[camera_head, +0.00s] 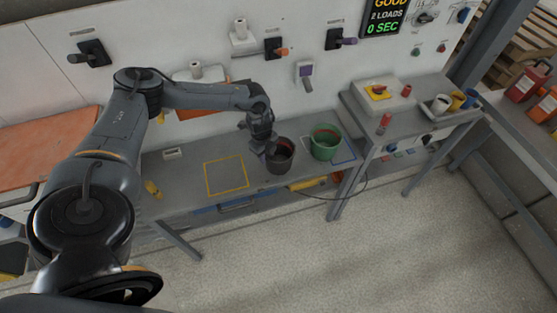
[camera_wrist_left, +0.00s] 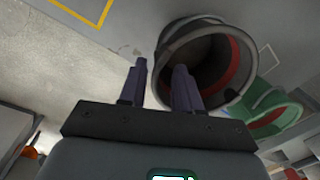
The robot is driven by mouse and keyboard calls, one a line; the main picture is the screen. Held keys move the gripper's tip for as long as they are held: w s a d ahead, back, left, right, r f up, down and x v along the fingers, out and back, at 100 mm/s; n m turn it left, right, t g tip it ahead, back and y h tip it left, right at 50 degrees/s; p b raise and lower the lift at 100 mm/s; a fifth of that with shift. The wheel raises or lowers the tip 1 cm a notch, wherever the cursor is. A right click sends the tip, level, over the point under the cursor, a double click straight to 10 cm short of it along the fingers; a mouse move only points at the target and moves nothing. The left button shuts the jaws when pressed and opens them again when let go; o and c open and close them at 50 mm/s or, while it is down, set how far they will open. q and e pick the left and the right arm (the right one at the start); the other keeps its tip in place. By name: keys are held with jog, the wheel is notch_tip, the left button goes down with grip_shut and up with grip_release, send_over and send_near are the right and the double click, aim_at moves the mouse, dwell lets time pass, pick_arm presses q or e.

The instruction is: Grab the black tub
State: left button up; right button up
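The black tub (camera_head: 281,160) stands on the grey bench, between the yellow outlined square and the green tub. In the left wrist view the tub (camera_wrist_left: 190,32) shows its open mouth, with a red patch inside. My left gripper (camera_head: 262,150) is at the tub's left side, near its rim. In the left wrist view its two fingers (camera_wrist_left: 160,80) are apart, and one overlaps the tub's rim in the picture. I cannot tell whether either finger touches the tub. My right gripper is not in view.
A green tub (camera_head: 325,143) stands just right of the black tub, in a blue outline. A yellow outlined square (camera_head: 226,176) on the bench is empty. A yellow bottle (camera_head: 152,188) stands at the bench's left end. A control box (camera_head: 381,94) is further right.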

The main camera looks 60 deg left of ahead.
aim_at(268, 164)
pick_arm(q)
jog(key=shift+w+f+b, duration=0.15)
jog(key=shift+f+b, duration=0.05)
jog(key=shift+f, duration=1.25)
jog(key=shift+w+f+b, duration=0.15)
jog(key=shift+f+b, duration=0.05)
jog(key=shift+f, duration=1.2)
jog(key=shift+c, duration=0.3)
grip_shut()
